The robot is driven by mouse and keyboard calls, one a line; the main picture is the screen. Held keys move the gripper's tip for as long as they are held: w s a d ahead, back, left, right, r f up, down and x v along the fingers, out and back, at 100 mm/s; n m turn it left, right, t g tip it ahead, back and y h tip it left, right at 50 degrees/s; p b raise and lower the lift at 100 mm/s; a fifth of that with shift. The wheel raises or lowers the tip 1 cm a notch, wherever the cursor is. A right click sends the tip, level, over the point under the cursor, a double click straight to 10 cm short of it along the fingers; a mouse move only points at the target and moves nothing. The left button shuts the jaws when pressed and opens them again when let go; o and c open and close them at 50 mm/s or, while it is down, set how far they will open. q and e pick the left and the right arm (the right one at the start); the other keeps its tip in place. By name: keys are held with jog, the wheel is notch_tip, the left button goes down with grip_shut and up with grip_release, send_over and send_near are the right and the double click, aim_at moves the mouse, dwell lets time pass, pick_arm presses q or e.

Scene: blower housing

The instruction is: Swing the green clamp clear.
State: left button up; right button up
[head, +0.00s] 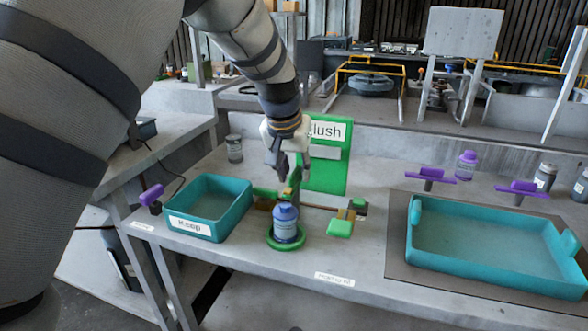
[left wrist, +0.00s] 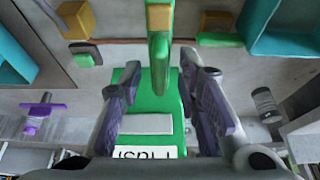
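The green clamp shows in the left wrist view as a green bar (left wrist: 160,62) with a yellow-orange block (left wrist: 159,17) on it. My left gripper (left wrist: 158,82) is open, with one finger on each side of the bar in that view. A gap shows on each side; I cannot tell whether either finger touches it. In the head view the left gripper (head: 291,170) points down behind a blue-capped bottle (head: 286,228), which stands upright in a green ring (head: 287,243). The gripper partly hides the green parts there. My right gripper is not in view.
A green panel (head: 328,172) reading "lush" stands close behind the gripper. A teal "Keep" bin (head: 205,226) is to the left. A green pad with a brown block (head: 341,228) sits to the right. A large teal tray (head: 480,279) is farther right.

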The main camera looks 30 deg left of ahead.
pick_arm(q)
grip_shut()
dwell(0.3)
jog(key=n+y, duration=0.1)
jog(key=n, duration=0.2)
jog(key=shift+w+d, duration=0.1)
jog(key=n, duration=0.1)
jog(key=n+g+y, duration=0.1)
jog(key=n, duration=0.1)
jog(key=shift+w+d+f+n+b, duration=0.1)
jog(key=shift+f+n+b, duration=0.05)
jog(key=shift+n+b, duration=0.2)
jog(key=n+g+y+b, duration=0.1)
jog(key=n, duration=0.1)
jog(key=shift+w+f+n, duration=0.1)
jog(key=shift+n, duration=0.25)
jog(key=n, duration=0.1)
jog(key=n+g+b, duration=0.1)
jog(key=n, duration=0.1)
jog(key=shift+w+n+g+y, duration=0.1)
jog(key=shift+n+g+y, duration=0.2)
jog(key=shift+r+n+g+b, duration=0.1)
jog(key=shift+n+g+b, duration=0.35)
jog(key=shift+n, duration=0.65)
jog(key=shift+r+n+g+b, duration=0.1)
jog(key=shift+n+g+b, duration=0.35)
jog(key=shift+n, duration=0.65)
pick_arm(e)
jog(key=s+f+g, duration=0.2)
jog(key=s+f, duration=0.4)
